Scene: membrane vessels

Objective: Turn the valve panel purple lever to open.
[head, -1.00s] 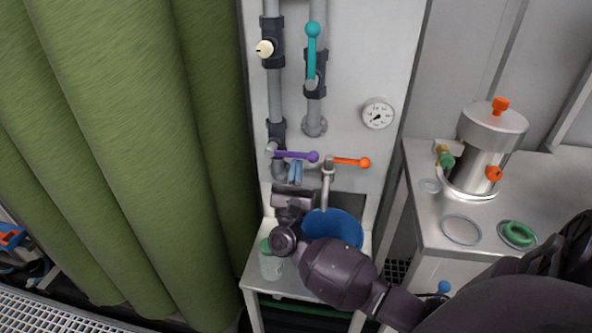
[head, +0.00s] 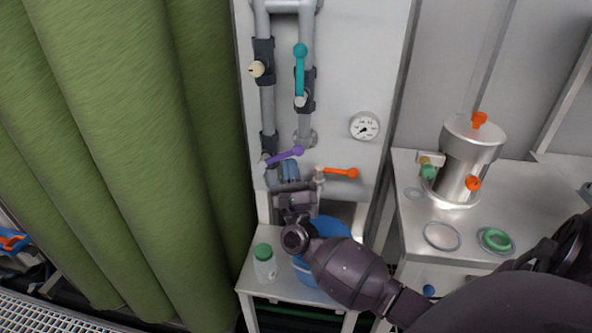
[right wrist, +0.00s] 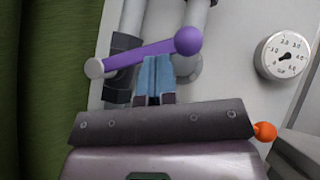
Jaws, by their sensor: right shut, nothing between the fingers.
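The purple lever (head: 284,156) sits on the left pipe of the valve panel (head: 350,80). It runs from its pivot at left up to a ball end at right, tilted a little above level. My right gripper (head: 290,166) is shut and empty, just under the lever. In the right wrist view the purple lever (right wrist: 145,53) crosses above the blue fingertips (right wrist: 158,62), which are together and close to or touching its lower edge near the middle. I cannot tell if they touch. My left gripper is not in view.
An orange lever (head: 338,172) is just right of my gripper. A teal lever (head: 300,75) and a cream knob (head: 257,69) are above. A gauge (head: 364,126) is at right. A steel vessel (head: 465,165) stands right.

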